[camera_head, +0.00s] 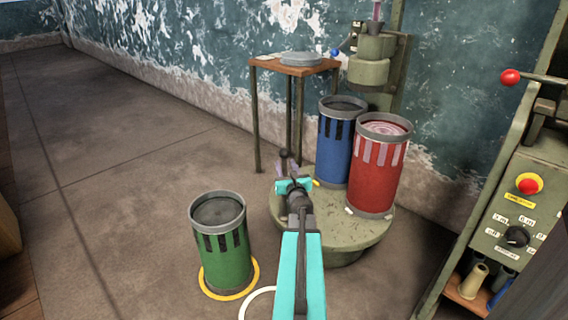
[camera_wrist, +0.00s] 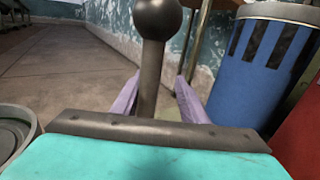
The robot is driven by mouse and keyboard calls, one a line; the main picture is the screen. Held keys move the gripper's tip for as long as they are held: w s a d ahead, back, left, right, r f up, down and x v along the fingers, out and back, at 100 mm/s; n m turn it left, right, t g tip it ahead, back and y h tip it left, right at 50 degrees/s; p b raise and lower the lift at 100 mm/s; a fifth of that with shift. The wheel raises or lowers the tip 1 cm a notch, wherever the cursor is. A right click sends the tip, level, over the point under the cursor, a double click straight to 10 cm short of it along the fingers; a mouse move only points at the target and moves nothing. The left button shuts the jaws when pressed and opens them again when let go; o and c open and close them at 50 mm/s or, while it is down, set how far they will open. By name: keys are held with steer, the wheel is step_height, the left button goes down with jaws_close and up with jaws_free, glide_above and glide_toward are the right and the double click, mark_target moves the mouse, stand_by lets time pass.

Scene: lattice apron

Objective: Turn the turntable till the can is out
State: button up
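The turntable (camera_head: 345,240) is a low, round, olive-green platform. A blue can (camera_head: 334,150) and a red can (camera_head: 373,175) stand upright on it; parts of both also show at the right of the wrist view, the blue one (camera_wrist: 250,75) and the red one (camera_wrist: 302,135). A dark post with a ball knob (camera_wrist: 157,18) rises at the turntable's left edge; the knob also shows in the head view (camera_head: 284,153). My gripper (camera_wrist: 157,98) is open, its purple fingers on either side of the post, with a gap at the right finger. The post's foot is hidden.
A green can (camera_head: 222,250) stands on a yellow floor ring (camera_head: 256,282), left of my arm. A small table (camera_head: 263,64) and a green machine (camera_head: 370,70) stand behind the turntable. A control panel (camera_head: 516,215) stands at right. Floor at left is clear.

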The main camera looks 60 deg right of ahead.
steer(key=shift+s+a, duration=0.35)
steer(key=shift+a, duration=0.05)
